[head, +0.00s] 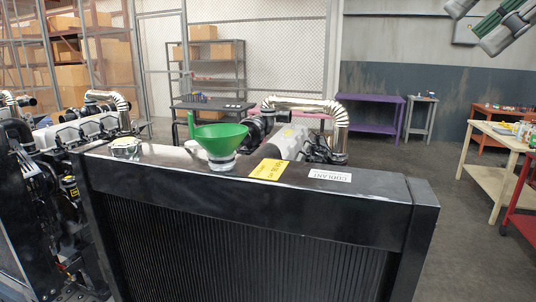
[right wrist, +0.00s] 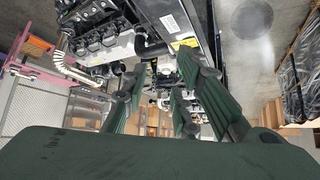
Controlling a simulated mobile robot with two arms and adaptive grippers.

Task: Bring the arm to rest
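My right gripper (head: 480,26) hangs in the top right corner of the head view, well away from the engines and touching nothing there. In the right wrist view its two green fingers (right wrist: 158,78) stand apart with nothing held between them. My left gripper is in neither view. A green funnel (head: 220,139) stands upright in the filler opening on top of the black radiator (head: 250,218) in the head view.
A second engine (head: 75,130) stands at the left. A shelf with boxes (head: 208,52), a purple table (head: 370,98) and a wooden table (head: 500,138) stand farther back. The floor (head: 450,235) right of the radiator is clear.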

